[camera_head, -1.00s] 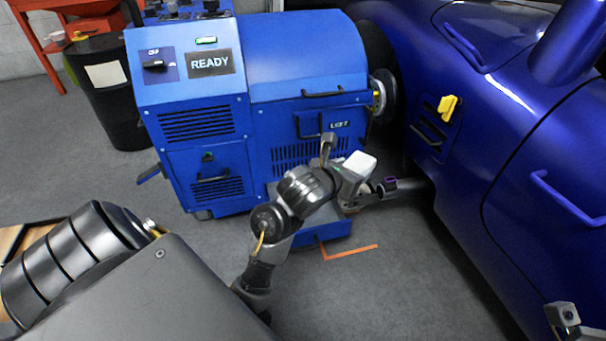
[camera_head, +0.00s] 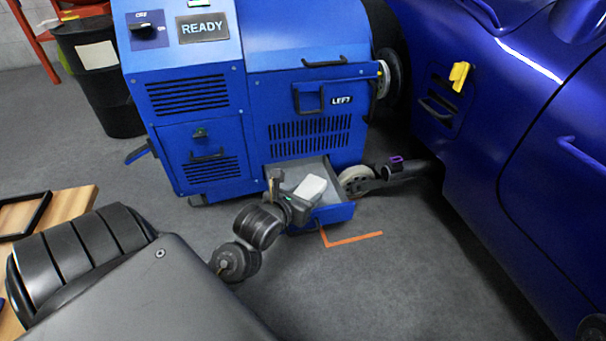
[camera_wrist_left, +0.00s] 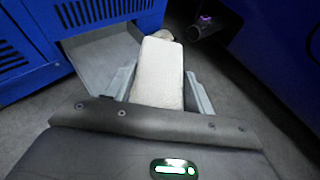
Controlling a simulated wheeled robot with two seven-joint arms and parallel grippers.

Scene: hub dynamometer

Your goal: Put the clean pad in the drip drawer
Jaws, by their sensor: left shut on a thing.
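The clean pad (camera_head: 311,187) is a white block held by my left gripper (camera_head: 290,192). It also shows in the left wrist view (camera_wrist_left: 160,75), between the two grey fingers, with its far end pointing away. The drip drawer (camera_head: 340,213) is a grey tray with a blue front, pulled out low on the blue machine. In the head view the pad appears over the drawer. In the left wrist view the drawer floor (camera_wrist_left: 104,62) lies to the left of the pad. Whether the pad touches the drawer cannot be told. My right gripper is not in view.
The blue machine (camera_head: 195,95) stands behind the drawer. A caster wheel and grey arm (camera_head: 390,176) stand close to the drawer's right. The blue car (camera_head: 520,150) fills the right side. An orange mark (camera_head: 355,240) lies on open floor. A wooden surface (camera_head: 70,210) is at left.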

